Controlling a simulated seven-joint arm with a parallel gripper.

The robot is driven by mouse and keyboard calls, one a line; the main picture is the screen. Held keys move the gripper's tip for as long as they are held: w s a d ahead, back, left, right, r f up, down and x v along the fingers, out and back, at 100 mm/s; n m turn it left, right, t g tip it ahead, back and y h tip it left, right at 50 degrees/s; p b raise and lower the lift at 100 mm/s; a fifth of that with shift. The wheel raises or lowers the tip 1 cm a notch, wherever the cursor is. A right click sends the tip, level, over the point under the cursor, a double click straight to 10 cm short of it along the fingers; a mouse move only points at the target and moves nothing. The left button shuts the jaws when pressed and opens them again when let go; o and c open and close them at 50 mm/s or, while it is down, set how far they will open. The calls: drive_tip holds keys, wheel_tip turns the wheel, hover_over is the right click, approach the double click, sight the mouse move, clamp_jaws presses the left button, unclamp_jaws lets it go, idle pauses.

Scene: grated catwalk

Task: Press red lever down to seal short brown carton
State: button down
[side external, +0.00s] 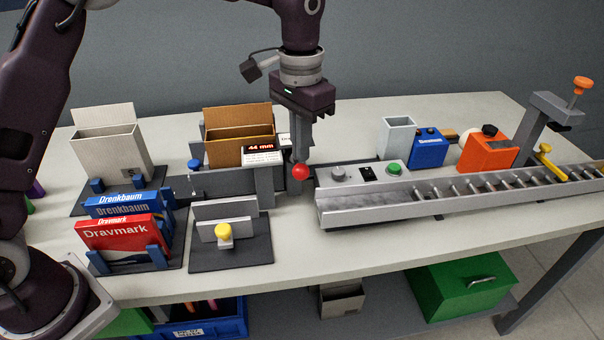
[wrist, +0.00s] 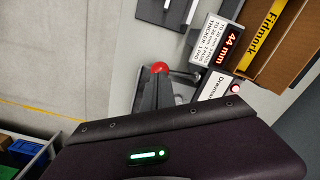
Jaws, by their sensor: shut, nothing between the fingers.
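The short brown carton (side external: 225,152) stands in a grey holder at the back centre, its top open with one flap raised. In the wrist view it shows at the upper right, with a yellow label (wrist: 271,30). The lever's red ball knob (side external: 300,172) is right of the carton, beside the 44 mm display (side external: 262,151). My gripper (side external: 299,157) is shut and empty, pointing down, its fingertips right at the knob. In the wrist view the knob (wrist: 160,68) sits at the fingertips; I cannot tell whether they touch. The lever's arm is mostly hidden.
A roller conveyor (side external: 470,188) with a control panel runs to the right. A tall whitish carton (side external: 110,150) and red and blue boxes (side external: 125,238) stand at the left. A grey fixture with a yellow knob (side external: 223,231) stands in front. Free table lies at front centre.

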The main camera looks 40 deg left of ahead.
sight(300, 165)
drive_tip(key=shift+f, duration=3.7)
drive_tip(key=shift+r, duration=0.1)
wheel_tip(300, 165, up, 13)
idle(0.4)
drive_tip(key=shift+r, duration=0.1)
drive_tip(key=s+a+r+n+t, duration=0.1)
drive_tip(key=s+a+r+t, duration=0.1)
drive_tip(key=s+a+r, duration=0.35)
drive_tip(key=s+a+r+n+t, duration=0.1)
drive_tip(key=s+a+r, duration=0.1)
drive_tip(key=s, duration=0.7)
drive_tip(key=s+a+f+t, duration=0.1)
drive_tip(key=s+f, duration=0.1)
drive_tip(key=s, duration=0.5)
drive_tip(key=s+a+f+n+t, duration=0.1)
drive_tip(key=s+f, duration=0.2)
drive_tip(key=s, duration=0.4)
drive_tip(key=shift+s+a+f+t, duration=0.15)
drive_tip(key=shift+a+f+t, duration=0.05)
drive_tip(key=shift+a+t, duration=0.15)
